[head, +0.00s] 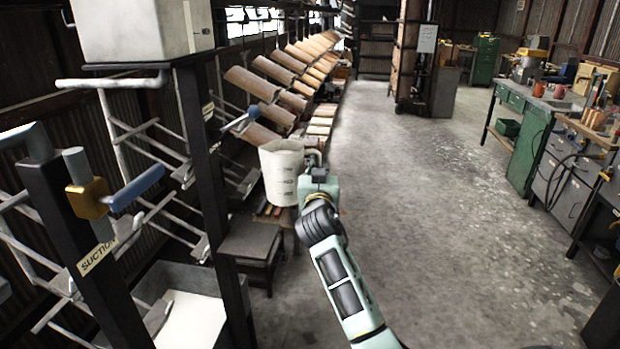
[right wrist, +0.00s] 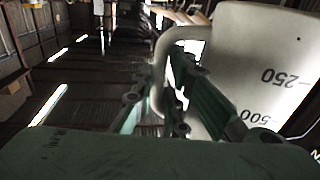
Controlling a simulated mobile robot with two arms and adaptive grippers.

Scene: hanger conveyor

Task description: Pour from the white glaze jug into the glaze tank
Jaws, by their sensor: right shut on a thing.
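The white glaze jug (head: 281,172), with dark scale marks, stands out left of centre in the head view and looks about upright. My right gripper (head: 314,162) is at its handle, on the jug's right side. In the right wrist view the gripper fingers (right wrist: 170,105) are shut around the curved handle of the jug (right wrist: 245,65). An open grey tank (head: 228,317) with white liquid in it, seemingly the glaze tank, is at the lower left, nearer to me than the jug. My left gripper is not in view.
A dark post frame with pale pipes and a blue-handled valve (head: 135,188) stands at the left by the tank. A low dark bench (head: 250,240) lies between tank and jug. Racks of tilted brown boards (head: 255,85) run behind. The concrete floor (head: 440,220) is clear.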

